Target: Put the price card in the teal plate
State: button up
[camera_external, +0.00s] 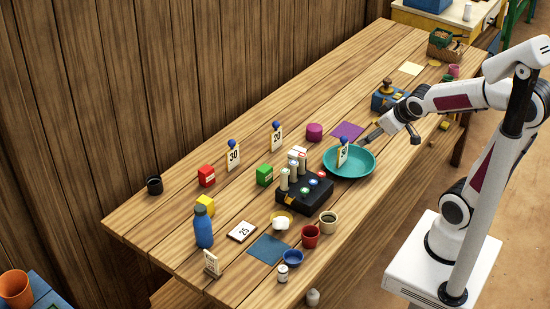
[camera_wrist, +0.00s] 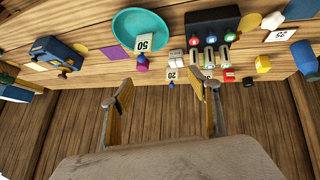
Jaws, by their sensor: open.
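The teal plate (camera_external: 367,169) lies on the table below and left of my gripper in the external view; it also shows in the wrist view (camera_wrist: 125,22). A white price card marked 50 (camera_external: 342,156), with a blue knob on top, appears to stand upright in the plate. It overlaps the plate in the wrist view (camera_wrist: 145,42). Other cards stand on the table, marked 30 (camera_external: 233,157) and 20 (camera_external: 277,136). A card marked 25 (camera_external: 241,232) lies flat.
A black box with coloured buttons (camera_external: 305,197) stands left of the plate. A purple sheet (camera_external: 347,131) and a magenta pot (camera_external: 314,131) are behind it. A blue device (camera_external: 388,97) stands farther back. Cups and a blue bottle (camera_external: 203,228) are at the near left.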

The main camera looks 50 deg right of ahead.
jog(key=s+a+r+g+y, duration=0.1)
jog(key=s+a+r+y, duration=0.1)
jog(key=s+a, duration=0.8)
jog(key=s+r, duration=0.1)
jog(key=s, duration=0.2)
jog(key=shift+a+g+y, duration=0.35)
jog(key=shift+g+y, duration=0.05)
